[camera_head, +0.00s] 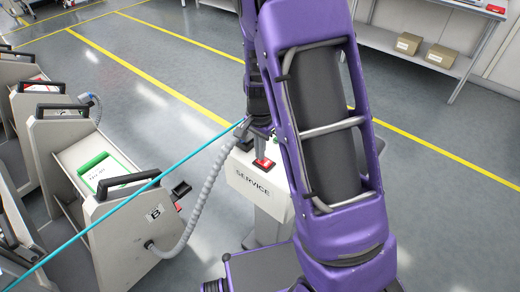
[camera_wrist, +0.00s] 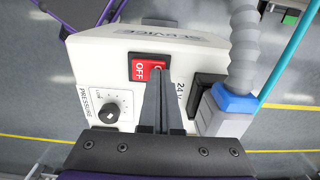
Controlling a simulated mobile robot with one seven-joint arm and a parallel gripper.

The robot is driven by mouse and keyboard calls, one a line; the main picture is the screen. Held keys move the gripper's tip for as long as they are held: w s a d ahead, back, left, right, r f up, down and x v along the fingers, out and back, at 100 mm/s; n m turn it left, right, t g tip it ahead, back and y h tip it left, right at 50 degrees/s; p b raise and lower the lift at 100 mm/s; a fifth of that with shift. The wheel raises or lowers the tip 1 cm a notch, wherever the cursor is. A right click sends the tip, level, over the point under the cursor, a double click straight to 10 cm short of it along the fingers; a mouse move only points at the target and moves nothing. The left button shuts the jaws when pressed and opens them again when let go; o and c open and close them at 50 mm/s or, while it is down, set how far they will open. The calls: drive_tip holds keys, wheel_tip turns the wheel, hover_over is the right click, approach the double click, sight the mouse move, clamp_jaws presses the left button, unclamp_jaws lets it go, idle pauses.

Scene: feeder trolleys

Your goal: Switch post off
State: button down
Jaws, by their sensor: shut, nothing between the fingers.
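The service post (camera_head: 252,186) is a white box on a stand, lettered SERVICE. On its top is a red rocker switch (camera_wrist: 140,68) in a dark frame, with OFF on its left half in the wrist view. It also shows in the head view (camera_head: 264,163). My gripper (camera_wrist: 162,76) is shut and empty. Its fingertips lie over the right half of the switch and hide most of the marking there. I cannot tell whether they touch it or which way the rocker is tilted.
A PRESSURE knob (camera_wrist: 109,112) sits left of the switch. A 24 V socket (camera_wrist: 207,92) and a plug with a blue collar (camera_wrist: 236,101) are on the right. A grey hose (camera_head: 204,190) runs to trolley B (camera_head: 128,236). A cyan line (camera_head: 150,184) crosses the left side.

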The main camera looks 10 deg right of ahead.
drive_tip(key=shift+p, duration=0.5)
drive_tip(key=shift+w+f, duration=0.1)
drive_tip(key=shift+f, duration=0.05)
drive_tip(key=shift+s+d+r, duration=0.35)
drive_tip(key=shift+s+d, duration=0.05)
drive_tip(key=shift+s, duration=0.25)
drive_tip(key=shift+r+p, duration=0.25)
drive_tip(key=shift+p, duration=0.05)
wheel_tip(320, 180, up, 13)
drive_tip(key=w+a+p, duration=0.1)
drive_tip(key=w+p, duration=0.1)
drive_tip(key=p, duration=0.1)
drive_tip(key=shift+a+p, duration=0.25)
drive_tip(key=shift+p, duration=0.05)
drive_tip(key=shift+w+r, duration=0.1)
drive_tip(key=shift+r, duration=0.05)
